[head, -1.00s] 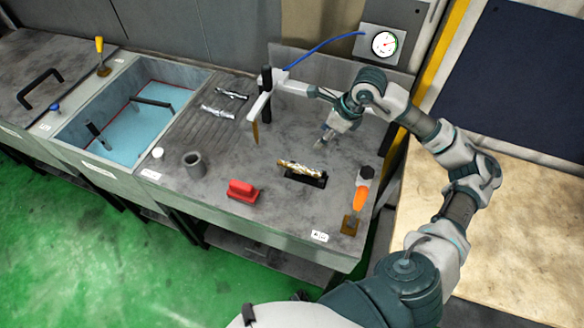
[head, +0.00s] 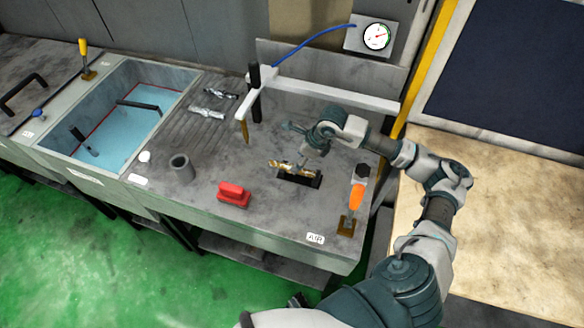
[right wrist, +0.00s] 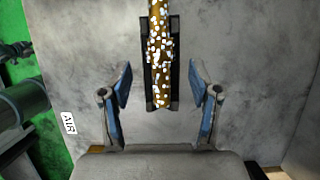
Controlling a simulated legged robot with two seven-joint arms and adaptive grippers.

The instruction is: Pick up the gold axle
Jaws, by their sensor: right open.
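The gold axle (head: 283,165) lies in a black cradle (head: 308,181) on the grey bench top. In the right wrist view the axle (right wrist: 160,48) is gold with white speckles and runs from the top edge to the picture's middle, between the walls of the cradle (right wrist: 174,62). My right gripper (head: 304,163) hangs over the right part of the axle. In the right wrist view its fingers (right wrist: 160,84) are spread wide, one on each side of the cradle's near end, apart from it and empty. My left gripper is not in view.
A red block (head: 234,194), a grey cup (head: 181,167) and an orange-handled tool (head: 357,194) stand around the cradle. Silver parts (head: 207,112) lie on the ribbed area. A pale bar (head: 330,93) on a black post crosses behind. A blue-floored basin (head: 118,125) is at left.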

